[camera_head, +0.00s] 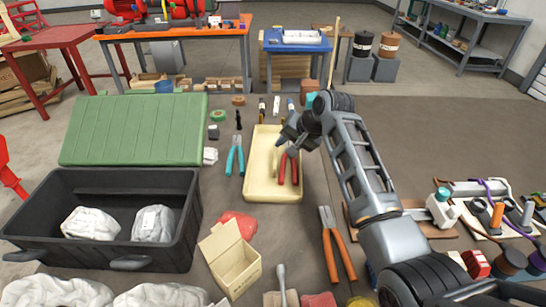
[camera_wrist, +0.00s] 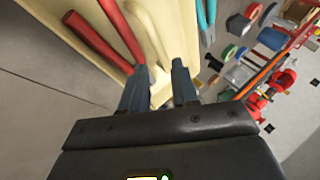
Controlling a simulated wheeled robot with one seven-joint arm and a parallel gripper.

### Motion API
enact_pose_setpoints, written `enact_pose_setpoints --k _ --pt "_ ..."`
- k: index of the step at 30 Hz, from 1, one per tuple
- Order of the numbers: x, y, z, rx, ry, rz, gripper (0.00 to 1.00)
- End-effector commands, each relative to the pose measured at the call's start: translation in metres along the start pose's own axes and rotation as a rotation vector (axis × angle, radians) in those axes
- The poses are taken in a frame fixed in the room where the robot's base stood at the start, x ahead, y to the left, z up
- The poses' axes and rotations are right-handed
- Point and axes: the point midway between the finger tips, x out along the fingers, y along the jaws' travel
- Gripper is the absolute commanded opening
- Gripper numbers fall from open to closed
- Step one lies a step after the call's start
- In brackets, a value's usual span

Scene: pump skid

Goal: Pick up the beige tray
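The beige tray (camera_head: 258,187) lies on the dark ground in the middle of the head view. A red-handled tool (camera_head: 290,170) lies in it, towards its right side. My gripper (camera_head: 287,137) is over the right part of the tray. In the wrist view, my gripper (camera_wrist: 159,72) has its two fingers apart, with beige showing between them. A pale curved bar (camera_wrist: 150,35) runs up from between the fingers, and the red handles (camera_wrist: 100,38) lie just left of it. I cannot tell whether the fingers touch the bar or the tray.
Blue-handled pliers (camera_head: 235,155) lie left of the tray. Orange-handled pliers (camera_head: 335,245) lie at its front right. A black crate (camera_head: 100,240) with a green lid (camera_head: 135,130) stands left. An open cardboard box (camera_head: 231,259) is in front. Bare ground shows right of the tray.

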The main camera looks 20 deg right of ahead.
Motion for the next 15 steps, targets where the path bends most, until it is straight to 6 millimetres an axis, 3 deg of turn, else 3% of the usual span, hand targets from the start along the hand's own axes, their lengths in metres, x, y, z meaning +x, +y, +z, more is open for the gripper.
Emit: enact_pose_setpoints --k 15 --pt "0.054 -0.002 -0.001 0.000 -0.002 0.001 0.29"
